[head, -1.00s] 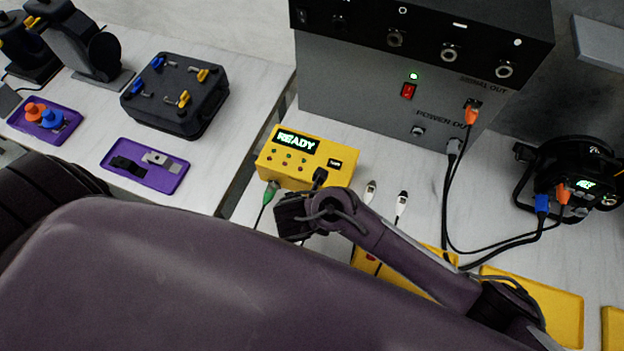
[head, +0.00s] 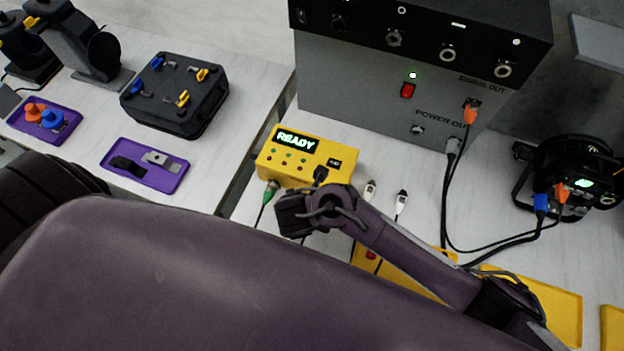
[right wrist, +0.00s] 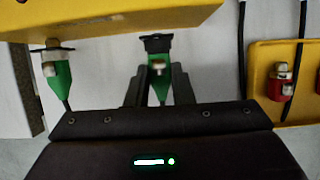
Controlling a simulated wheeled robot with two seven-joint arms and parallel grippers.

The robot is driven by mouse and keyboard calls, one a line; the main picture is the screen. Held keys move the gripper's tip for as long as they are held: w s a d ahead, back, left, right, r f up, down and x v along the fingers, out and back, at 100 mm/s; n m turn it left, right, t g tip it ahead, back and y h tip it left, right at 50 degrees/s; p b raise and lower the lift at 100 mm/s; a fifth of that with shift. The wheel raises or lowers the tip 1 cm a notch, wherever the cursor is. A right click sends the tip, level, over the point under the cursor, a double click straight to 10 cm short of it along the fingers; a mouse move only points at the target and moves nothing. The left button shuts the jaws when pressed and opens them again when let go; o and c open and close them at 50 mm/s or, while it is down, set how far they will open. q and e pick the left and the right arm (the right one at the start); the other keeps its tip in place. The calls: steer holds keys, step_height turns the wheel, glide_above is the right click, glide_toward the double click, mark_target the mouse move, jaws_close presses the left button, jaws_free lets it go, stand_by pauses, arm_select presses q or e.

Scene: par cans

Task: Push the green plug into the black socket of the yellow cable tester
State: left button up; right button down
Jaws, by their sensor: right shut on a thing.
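The yellow cable tester (head: 268,163) stands on the bench with READY on its display; its edge (right wrist: 110,18) crosses the top of the right wrist view. The black socket (right wrist: 157,43) is on its near side. My right gripper (right wrist: 158,88) is shut on a green plug (right wrist: 159,84). The plug's metal tip faces the socket and is at or very close to it; I cannot tell whether it has entered. In the head view my right gripper (head: 293,214) is in front of the tester and its held plug is hidden. My left gripper is not in view.
Another green plug (right wrist: 56,82) is at the tester's left socket. A yellow tray with a red-and-white connector (right wrist: 280,82) lies right. White-tipped connectors (head: 401,203) lie by the tester. A grey power box (head: 345,95) stands behind; purple trays (head: 117,147) lie left.

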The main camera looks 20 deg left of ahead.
steer(key=shift+w, duration=0.5)
steer(key=c, duration=1.2)
jaws_free()
